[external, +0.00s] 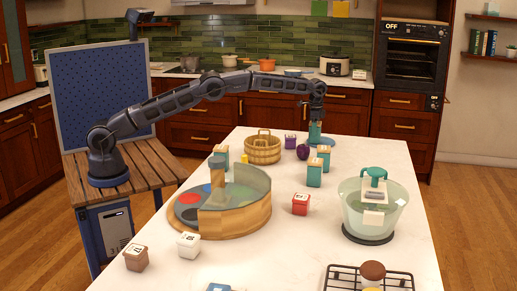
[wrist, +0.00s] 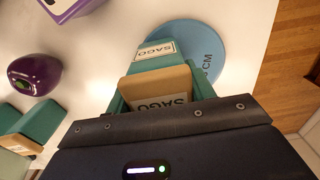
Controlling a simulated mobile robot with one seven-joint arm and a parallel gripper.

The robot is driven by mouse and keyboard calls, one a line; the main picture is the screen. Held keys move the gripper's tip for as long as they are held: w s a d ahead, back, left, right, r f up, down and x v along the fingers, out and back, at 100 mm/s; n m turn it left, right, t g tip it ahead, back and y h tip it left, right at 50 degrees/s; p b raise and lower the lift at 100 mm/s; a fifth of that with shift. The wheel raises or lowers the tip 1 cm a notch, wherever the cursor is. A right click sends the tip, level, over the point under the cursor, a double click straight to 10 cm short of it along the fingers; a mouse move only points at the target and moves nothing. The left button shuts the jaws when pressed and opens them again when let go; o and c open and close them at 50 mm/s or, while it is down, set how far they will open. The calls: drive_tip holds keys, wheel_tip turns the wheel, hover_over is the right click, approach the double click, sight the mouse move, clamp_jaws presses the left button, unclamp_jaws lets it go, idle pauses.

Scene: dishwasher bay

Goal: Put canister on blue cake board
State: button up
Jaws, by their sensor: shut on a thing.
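A teal canister with a wooden lid and a SAGO label (wrist: 148,83) is held in my gripper (external: 317,112); it also shows in the external view (external: 315,130). My gripper is shut on it near the lid. The round blue cake board (wrist: 190,45) lies on the white counter and shows in the external view (external: 330,142). The canister overlaps the board in both views. I cannot tell whether its base touches the board. The dark gripper body hides part of the canister in the wrist view.
A purple round object (external: 303,152) and a purple box (external: 290,141) stand left of the board. Other teal canisters (external: 314,174) stand nearer the camera.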

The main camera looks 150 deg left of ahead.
drive_tip(key=o, duration=1.1)
drive_tip(key=shift+f, duration=0.1)
wheel_tip(320, 180, up, 12)
drive_tip(key=shift+r, duration=0.15)
drive_tip(key=shift+d, duration=0.1)
